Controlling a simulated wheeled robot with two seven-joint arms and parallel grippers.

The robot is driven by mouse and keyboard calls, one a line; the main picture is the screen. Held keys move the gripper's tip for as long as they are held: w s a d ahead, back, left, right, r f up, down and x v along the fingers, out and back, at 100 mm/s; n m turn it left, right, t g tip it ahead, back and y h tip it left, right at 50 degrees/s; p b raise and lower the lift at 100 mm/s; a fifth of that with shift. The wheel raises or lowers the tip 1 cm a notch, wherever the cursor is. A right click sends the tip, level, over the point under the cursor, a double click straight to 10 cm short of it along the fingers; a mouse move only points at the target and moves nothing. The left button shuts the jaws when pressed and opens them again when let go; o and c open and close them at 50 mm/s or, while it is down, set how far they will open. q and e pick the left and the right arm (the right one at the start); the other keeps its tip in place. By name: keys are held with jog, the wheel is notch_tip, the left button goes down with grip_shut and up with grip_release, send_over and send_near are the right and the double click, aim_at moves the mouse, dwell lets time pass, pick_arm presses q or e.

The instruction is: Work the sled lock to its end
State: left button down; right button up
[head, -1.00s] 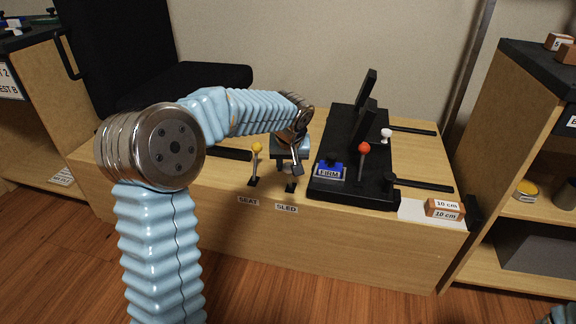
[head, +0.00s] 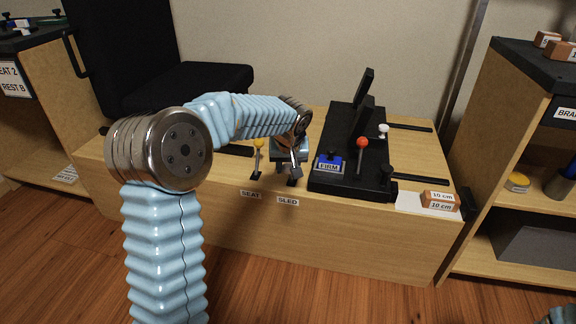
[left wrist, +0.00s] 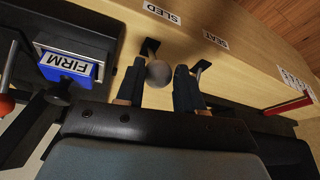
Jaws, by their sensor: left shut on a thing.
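The sled lock is a short lever with a grey ball knob (left wrist: 160,73). Its dark base (left wrist: 150,47) sits behind the SLED label (left wrist: 161,12) at the bench's front edge; the base also shows in the head view (head: 292,182). My left gripper (head: 296,171) is down at this lever. In the left wrist view my left gripper (left wrist: 159,84) has one finger on each side of the knob and is shut on it. The fingers hide much of the lever in the head view.
The yellow-knobbed SEAT lever (head: 259,144) stands close left of my left gripper. On the right is a black console (head: 345,180) with a blue FIRM block (head: 328,164) and red-knobbed lever (head: 362,142). The 10 cm blocks (head: 440,200) lie farther right.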

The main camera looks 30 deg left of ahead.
pick_arm(q)
jog(key=c, duration=0.8)
grip_release()
jog(key=shift+s+a+f, duration=0.15)
jog(key=shift+s+f, duration=0.2)
jog(key=shift+f, duration=0.2)
jog(key=shift+o, duration=0.2)
jog(key=shift+r, duration=0.15)
jog(key=shift+r, duration=0.3)
jog(key=p+v, duration=0.3)
jog(key=v, duration=1)
jog(key=shift+w, duration=0.15)
jog(key=shift+r, duration=0.1)
